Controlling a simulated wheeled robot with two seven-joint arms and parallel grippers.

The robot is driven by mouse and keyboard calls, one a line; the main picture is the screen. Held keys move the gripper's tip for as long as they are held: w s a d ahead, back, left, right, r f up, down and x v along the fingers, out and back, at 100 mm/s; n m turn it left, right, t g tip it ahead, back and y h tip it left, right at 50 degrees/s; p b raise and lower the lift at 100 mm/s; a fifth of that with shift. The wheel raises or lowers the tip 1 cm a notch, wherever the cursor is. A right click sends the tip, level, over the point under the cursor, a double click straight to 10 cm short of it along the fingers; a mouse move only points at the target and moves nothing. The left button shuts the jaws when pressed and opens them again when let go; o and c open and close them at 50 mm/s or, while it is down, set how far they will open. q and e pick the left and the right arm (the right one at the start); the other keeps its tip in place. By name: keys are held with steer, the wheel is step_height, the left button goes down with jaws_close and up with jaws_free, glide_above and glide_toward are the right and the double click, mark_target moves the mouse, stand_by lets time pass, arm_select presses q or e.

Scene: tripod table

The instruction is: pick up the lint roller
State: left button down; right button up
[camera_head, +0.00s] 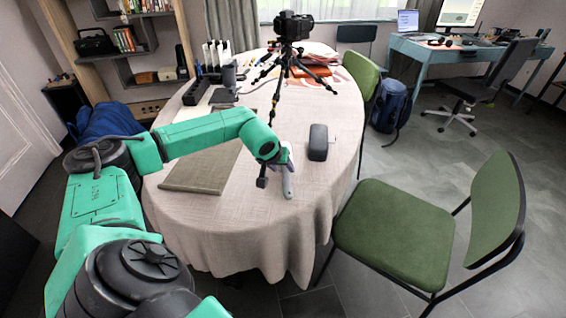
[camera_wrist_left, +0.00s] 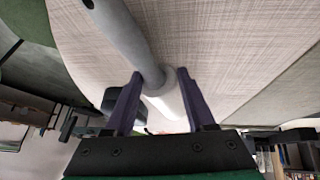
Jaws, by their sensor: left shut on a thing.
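The lint roller (camera_head: 288,186) has a grey handle and a white roll, and is at the near side of the round table (camera_head: 225,235). My left gripper (camera_head: 281,160) is over it, with its purple fingers partly hidden behind the wrist. In the left wrist view, the fingers of the left gripper (camera_wrist_left: 160,75) are on both sides of the lint roller (camera_wrist_left: 130,38), where the grey handle meets the white roll. The gripper is shut on it. I cannot tell whether the roller touches the tablecloth. My right gripper is not in view.
A dark rounded block (camera_head: 318,142) stands close to the right of the gripper. A flat grey-brown folder (camera_head: 195,178) lies to the left. A camera on a tripod (camera_head: 287,72) stands farther back. A green chair (camera_head: 400,225) is at the right.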

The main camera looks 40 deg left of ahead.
arm_select(q)
steer(key=shift+r, duration=0.25)
step_height(320, 180, up, 20)
steer(key=p, duration=0.2)
steer(key=shift+f, duration=0.2)
